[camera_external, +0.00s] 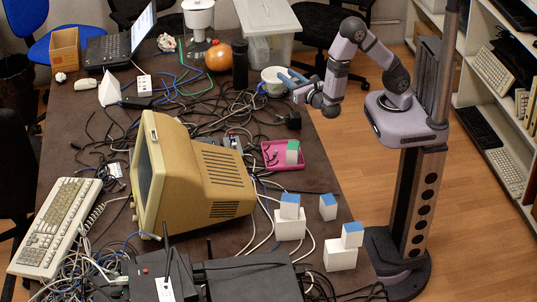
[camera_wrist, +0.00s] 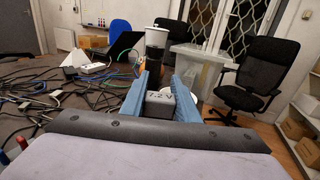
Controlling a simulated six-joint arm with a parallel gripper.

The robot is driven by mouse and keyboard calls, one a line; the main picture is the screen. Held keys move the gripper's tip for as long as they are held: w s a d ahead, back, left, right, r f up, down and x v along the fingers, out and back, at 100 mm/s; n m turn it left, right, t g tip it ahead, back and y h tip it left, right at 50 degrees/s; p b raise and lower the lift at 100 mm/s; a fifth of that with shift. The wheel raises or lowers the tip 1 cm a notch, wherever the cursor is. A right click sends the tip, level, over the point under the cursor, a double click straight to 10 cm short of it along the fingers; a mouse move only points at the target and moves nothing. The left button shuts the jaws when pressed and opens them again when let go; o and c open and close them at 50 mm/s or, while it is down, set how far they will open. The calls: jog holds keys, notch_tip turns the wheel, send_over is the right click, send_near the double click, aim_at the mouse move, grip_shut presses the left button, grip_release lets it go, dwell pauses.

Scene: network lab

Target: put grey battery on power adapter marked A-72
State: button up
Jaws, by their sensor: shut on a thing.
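The battery is hard to make out in the external view. I cannot read the marking A-72 anywhere, so I cannot tell which object is that power adapter. A black plug-like block (camera_external: 291,120) lies on the table among cables below the gripper.
A pink tray (camera_external: 271,154) holds a green-topped cube (camera_external: 292,152). White blocks (camera_external: 290,224) with blue-topped cubes stand at the front right. A beige monitor (camera_external: 190,175) and many cables crowd the table.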

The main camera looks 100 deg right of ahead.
notch_tip(320, 180, down, 10)
dwell(1.0)
jog(key=shift+f+b, duration=0.15)
jog(key=shift+b, duration=0.25)
jog(key=o, duration=1.1)
